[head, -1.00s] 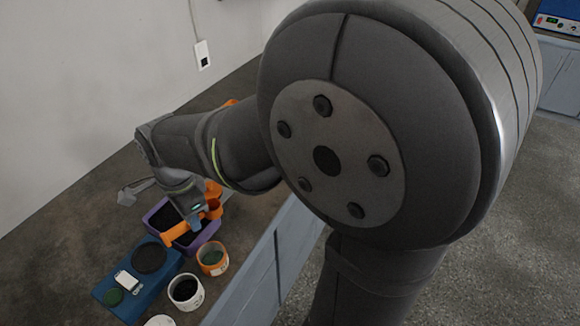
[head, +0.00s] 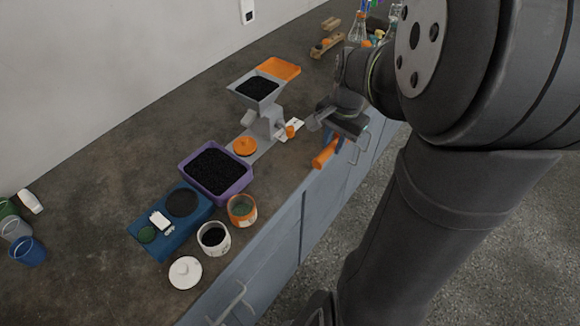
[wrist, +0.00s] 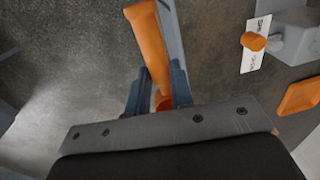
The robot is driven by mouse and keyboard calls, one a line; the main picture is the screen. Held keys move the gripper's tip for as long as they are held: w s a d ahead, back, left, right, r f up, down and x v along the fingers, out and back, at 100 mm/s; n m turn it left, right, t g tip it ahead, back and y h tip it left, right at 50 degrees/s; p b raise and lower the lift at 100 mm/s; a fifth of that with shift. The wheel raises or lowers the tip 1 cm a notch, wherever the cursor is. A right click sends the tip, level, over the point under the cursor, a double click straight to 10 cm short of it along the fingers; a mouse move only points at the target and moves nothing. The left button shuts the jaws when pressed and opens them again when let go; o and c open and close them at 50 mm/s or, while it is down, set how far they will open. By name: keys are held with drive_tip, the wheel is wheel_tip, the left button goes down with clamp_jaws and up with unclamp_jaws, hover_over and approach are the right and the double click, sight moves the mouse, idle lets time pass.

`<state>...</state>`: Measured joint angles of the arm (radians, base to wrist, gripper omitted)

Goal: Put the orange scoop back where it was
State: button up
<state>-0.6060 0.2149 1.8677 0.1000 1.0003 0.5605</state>
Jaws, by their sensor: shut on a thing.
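My gripper (head: 340,137) is shut on the orange scoop (head: 325,153) near the front edge of the counter, right of the grey machine. The scoop's long orange handle shows in the head view, sticking out below the jaws toward the lower left. In the wrist view the handle (wrist: 147,42) rises from between the two fingers (wrist: 157,93). The scoop's bowl is mostly hidden. Whether the scoop touches the counter I cannot tell.
A purple tray (head: 244,184) of black grains lies left of the grey machine (head: 262,122). A blue scale (head: 180,233), orange-rimmed cup (head: 241,209), white cup (head: 214,237) and white lid (head: 185,271) stand in front. Wooden pieces (head: 326,44) and glassware (head: 358,31) lie behind.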

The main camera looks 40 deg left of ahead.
drive_tip(key=shift+f, duration=0.15)
hover_over(289, 168)
drive_tip(key=f, duration=0.6)
drive_tip(key=shift+d+f, duration=0.25)
drive_tip(key=shift+f, duration=2.15)
drive_tip(key=o, duration=0.5)
drive_tip(key=shift+f, duration=0.15)
drive_tip(key=o, duration=0.4)
